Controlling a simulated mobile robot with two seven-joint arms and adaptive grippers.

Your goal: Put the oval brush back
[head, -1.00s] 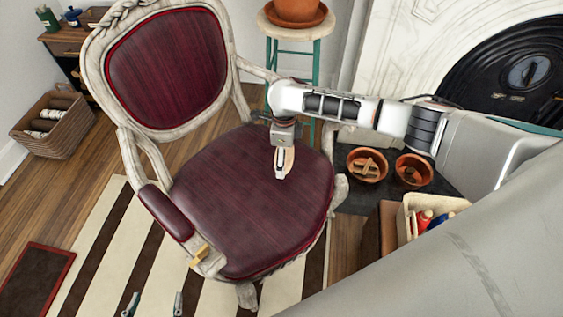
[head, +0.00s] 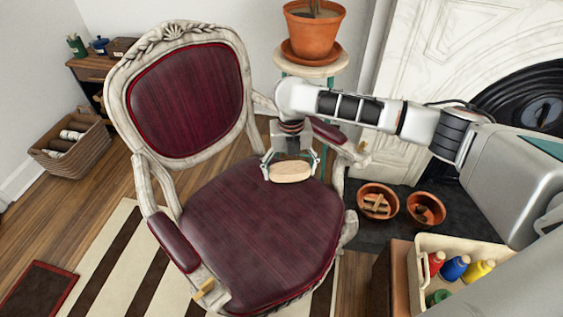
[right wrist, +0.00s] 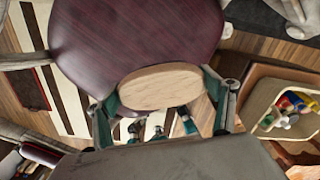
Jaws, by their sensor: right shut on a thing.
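The oval brush (head: 291,171) shows a pale wooden back. My right gripper (head: 290,167) is shut on it and holds it above the back part of the red chair seat (head: 250,230). In the right wrist view the wooden oval (right wrist: 160,86) sits between the two fingers of the right gripper (right wrist: 161,95), one at each end. The brush's bristles are not visible. My left gripper (right wrist: 160,128) seems to show small beyond the brush in the right wrist view, its fingers apart; it is out of the head view.
A cream crate (head: 417,270) with coloured bottles stands at the lower right. Two terracotta bowls (head: 378,201) sit on the dark hearth. A potted plant (head: 313,32) stands on a stool behind the arm. A wicker basket (head: 70,150) and small shelf (head: 92,72) are at left.

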